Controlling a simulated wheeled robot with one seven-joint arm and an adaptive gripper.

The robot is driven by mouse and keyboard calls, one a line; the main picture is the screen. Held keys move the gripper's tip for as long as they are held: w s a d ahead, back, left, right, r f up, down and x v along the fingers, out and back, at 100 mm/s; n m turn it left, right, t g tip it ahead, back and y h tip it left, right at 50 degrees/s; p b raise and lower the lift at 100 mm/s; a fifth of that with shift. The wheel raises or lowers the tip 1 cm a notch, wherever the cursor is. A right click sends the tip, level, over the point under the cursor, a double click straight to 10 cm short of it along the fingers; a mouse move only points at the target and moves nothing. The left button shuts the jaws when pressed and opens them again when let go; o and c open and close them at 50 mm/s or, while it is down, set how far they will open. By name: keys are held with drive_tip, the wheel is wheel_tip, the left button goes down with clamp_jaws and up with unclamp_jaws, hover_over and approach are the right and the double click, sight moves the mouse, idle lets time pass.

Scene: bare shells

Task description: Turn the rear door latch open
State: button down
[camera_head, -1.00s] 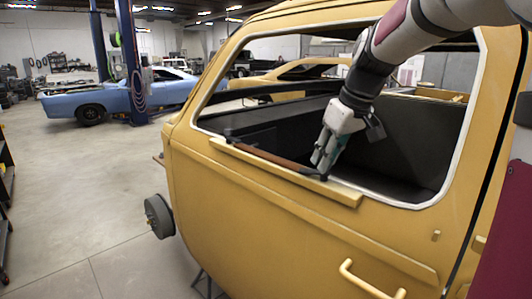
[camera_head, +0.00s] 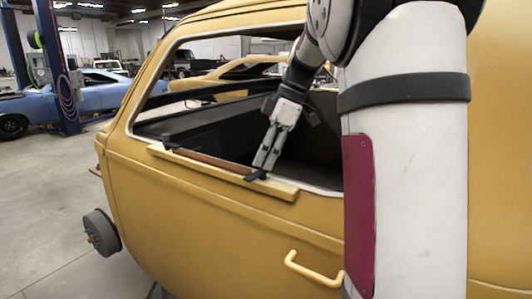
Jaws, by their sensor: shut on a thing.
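A yellow vehicle shell (camera_head: 200,213) fills the middle of the view, with an open side window. A brown bar (camera_head: 208,160) with black ends lies along the window sill, above a yellow ledge (camera_head: 225,176). My gripper (camera_head: 258,170) reaches down to the bar's right end, its fingers together around the black end piece. The fingertips partly hide that piece. A yellow pull handle (camera_head: 312,270) sits lower on the side panel, apart from my gripper. I cannot tell for sure which part is the rear door latch.
My white arm covers the right part of the view and hides the shell behind it. A bare wheel hub (camera_head: 101,232) sticks out at the shell's left. A blue lift post (camera_head: 50,65) and a blue car (camera_head: 85,98) stand behind. The floor at left is clear.

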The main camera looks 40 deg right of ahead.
drive_tip(key=shift+n+g+p, duration=0.3)
drive_tip(key=shift+n, duration=0.5)
drive_tip(key=c, duration=1.4)
unclamp_jaws()
drive_tip(key=s+d+r, duration=0.2)
drive_tip(key=d, duration=0.4)
drive_tip(key=s+d+r, duration=0.2)
drive_tip(key=s+d, duration=0.1)
drive_tip(key=d, duration=0.4)
drive_tip(key=shift+r, duration=0.3)
